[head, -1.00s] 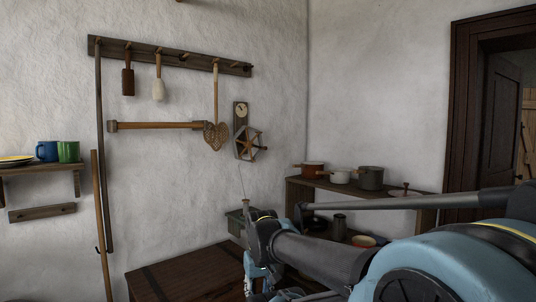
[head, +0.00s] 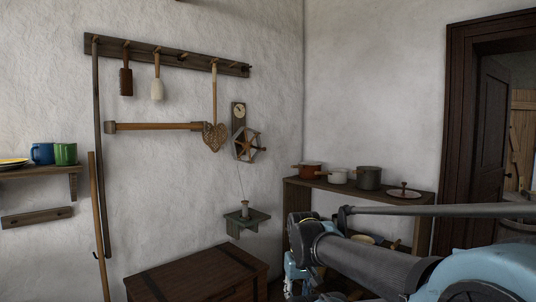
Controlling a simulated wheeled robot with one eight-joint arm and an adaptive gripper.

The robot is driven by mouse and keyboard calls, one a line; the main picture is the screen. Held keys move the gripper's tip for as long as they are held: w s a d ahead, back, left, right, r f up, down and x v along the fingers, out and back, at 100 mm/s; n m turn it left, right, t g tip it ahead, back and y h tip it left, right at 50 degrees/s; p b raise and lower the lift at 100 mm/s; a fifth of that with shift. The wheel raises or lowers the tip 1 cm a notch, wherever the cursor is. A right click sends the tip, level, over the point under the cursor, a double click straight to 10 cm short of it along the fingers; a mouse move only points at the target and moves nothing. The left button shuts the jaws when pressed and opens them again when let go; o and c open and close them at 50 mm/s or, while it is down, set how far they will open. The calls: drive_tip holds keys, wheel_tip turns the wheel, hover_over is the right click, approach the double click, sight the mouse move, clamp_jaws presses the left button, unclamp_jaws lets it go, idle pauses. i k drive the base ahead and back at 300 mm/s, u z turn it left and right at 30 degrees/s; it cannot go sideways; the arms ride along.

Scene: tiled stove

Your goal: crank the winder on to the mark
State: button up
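The winder (head: 248,146) is a spoked wheel with a dark rim, mounted on the left wall below a small dial (head: 239,111) on a dark board. The dial's hand and mark are too small to read. A thin thread runs from the winder down to a spool (head: 245,209) on a small wall bracket (head: 246,221). My gripper (head: 297,282) is at the lower middle, below and to the right of the winder and well apart from it. My arm partly hides it, and its fingers are too dark and small to read.
A wooden chest (head: 196,274) stands on the floor below the winder. A shelf (head: 350,186) with several pots is at the right, behind my arm. A peg rail (head: 166,55) with hanging tools, including a heart-shaped beater (head: 215,136), is left of the winder.

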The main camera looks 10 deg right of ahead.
sight(247, 145)
drive_tip(key=i, duration=1)
